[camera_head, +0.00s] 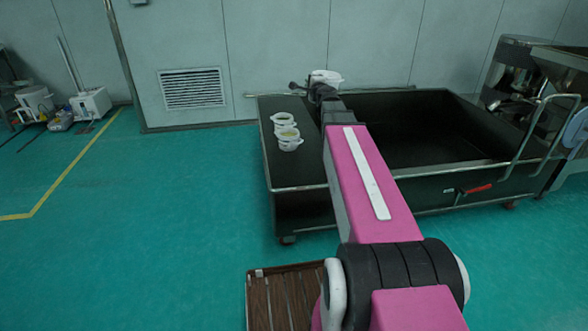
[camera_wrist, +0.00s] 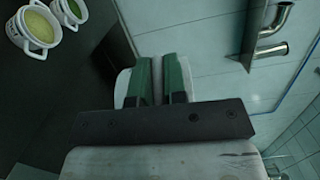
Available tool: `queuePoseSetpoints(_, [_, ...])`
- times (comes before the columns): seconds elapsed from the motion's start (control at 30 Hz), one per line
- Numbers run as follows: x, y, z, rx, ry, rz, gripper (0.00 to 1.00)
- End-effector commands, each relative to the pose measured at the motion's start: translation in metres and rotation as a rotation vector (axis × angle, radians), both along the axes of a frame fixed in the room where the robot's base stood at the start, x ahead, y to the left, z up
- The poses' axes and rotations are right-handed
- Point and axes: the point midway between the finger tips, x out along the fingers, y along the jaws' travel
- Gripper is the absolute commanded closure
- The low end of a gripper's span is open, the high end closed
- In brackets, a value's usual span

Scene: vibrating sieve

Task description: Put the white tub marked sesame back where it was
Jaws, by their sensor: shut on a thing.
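A white tub (camera_head: 326,76) is held at the far end of my arm, above the back left of the black cart. My gripper (camera_head: 316,91) is shut on it. In the wrist view my gripper (camera_wrist: 158,68) has its two green fingers close together, with the white tub (camera_wrist: 124,88) showing behind and beside them. The fingers and the gripper's dark bar hide most of the tub, and no marking on it can be read.
Two white tubs stand on the cart's left ledge: one with yellowish contents (camera_head: 289,140) in front, one with green contents (camera_head: 284,121) behind. The black cart (camera_head: 440,187) has a deep open basin. Metal machinery (camera_head: 515,75) stands right. The ledge's front part is clear.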

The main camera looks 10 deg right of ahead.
Motion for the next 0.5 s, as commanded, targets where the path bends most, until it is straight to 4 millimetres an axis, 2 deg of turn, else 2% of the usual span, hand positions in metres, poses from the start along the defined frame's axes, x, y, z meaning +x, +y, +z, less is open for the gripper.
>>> queuePoseSetpoints(0.03, [0.000,0.000,-0.014,0.002,0.003,0.018,1.00])
queuePoseSetpoints(0.37, [-0.007,0.008,-0.097,-0.016,-0.001,0.223,1.00])
queuePoseSetpoints(0.5, [-0.017,0.013,-0.141,-0.023,-0.006,0.363,1.00])
